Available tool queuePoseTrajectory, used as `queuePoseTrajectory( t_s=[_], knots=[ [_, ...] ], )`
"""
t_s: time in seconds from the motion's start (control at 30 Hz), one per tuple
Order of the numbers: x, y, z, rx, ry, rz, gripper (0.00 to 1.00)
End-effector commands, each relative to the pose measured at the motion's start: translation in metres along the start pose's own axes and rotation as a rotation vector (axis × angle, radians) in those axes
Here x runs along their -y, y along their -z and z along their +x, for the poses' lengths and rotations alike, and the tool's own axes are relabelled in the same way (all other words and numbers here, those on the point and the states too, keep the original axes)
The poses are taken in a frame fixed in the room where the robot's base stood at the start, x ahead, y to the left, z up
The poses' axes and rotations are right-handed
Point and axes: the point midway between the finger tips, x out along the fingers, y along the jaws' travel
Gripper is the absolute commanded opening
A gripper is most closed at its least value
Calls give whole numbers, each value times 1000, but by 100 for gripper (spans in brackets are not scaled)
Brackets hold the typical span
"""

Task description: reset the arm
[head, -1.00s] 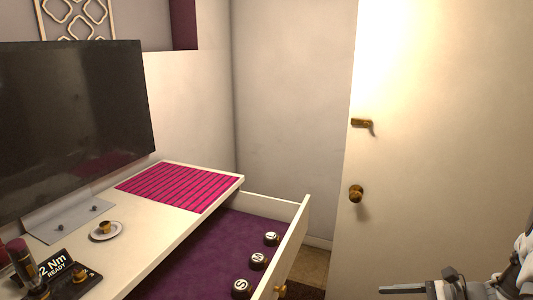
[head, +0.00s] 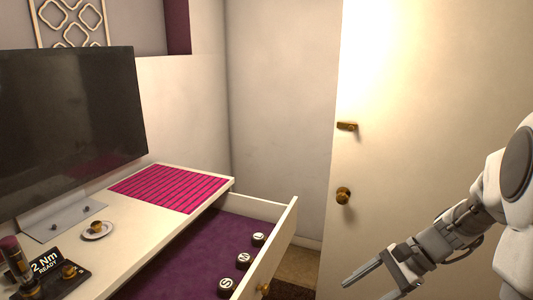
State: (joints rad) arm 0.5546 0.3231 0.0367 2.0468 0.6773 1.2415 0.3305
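My gripper (head: 362,284) is at the lower right of the head view, in front of the white door and to the right of the open drawer. Two grey fingers show with a gap between them, and nothing is seen between them. It is apart from the drawer and the door. My arm, white and grey, bends down to it from the right edge.
An open drawer (head: 281,243) with purple lining holds several dark lettered knobs (head: 243,259). The white desk (head: 150,229) bears a striped pink mat (head: 172,187), a saucer (head: 97,231), a screen (head: 70,130) and a "2 Nm READY" device (head: 45,264). A door (head: 430,110) stands right.

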Motion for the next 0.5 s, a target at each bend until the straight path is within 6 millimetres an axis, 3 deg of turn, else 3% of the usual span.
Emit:
queuePoseTrajectory(
  t_s=[0.1, 0.5],
  knots=[
    [-2, -31, -4, -83, -64, -142, 70],
    [-25, -109, -19, -361, -250, -632, 70]
  ],
)
